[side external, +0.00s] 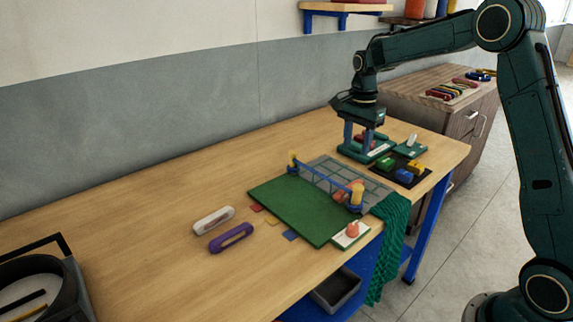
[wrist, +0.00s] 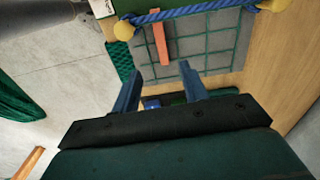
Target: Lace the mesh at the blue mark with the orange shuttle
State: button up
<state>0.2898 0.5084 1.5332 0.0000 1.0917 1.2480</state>
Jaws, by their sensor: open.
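The orange shuttle is probably the flat orange bar (wrist: 160,38) lying across the grey mesh panel (wrist: 220,55) in the wrist view. In the side view an orange piece (side external: 341,196) shows on the mesh, partly hidden by a yellow post. A blue tag (side external: 291,236) lies by the green mat's near-left edge; I cannot tell whether it is the blue mark. My gripper (side external: 360,141) is open and empty, with blue fingers pointing down, beyond the mesh panel. Its fingertips (wrist: 161,82) stand apart in the wrist view, with the orange bar ahead of them.
A blue rope (side external: 325,181) runs between yellow posts. White (side external: 213,220) and purple (side external: 231,238) shuttles lie left of the green mat (side external: 290,207). A dark tray (side external: 402,176) with coloured blocks sits right. Green netting (side external: 391,240) hangs over the table edge. The left tabletop is mostly clear.

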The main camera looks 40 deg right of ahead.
aim_at(351, 186)
jog(key=shift+w+d+f, duration=0.2)
jog(key=shift+f, duration=0.1)
jog(key=shift+f, duration=0.15)
jog(key=shift+f, duration=6.75)
grip_shut()
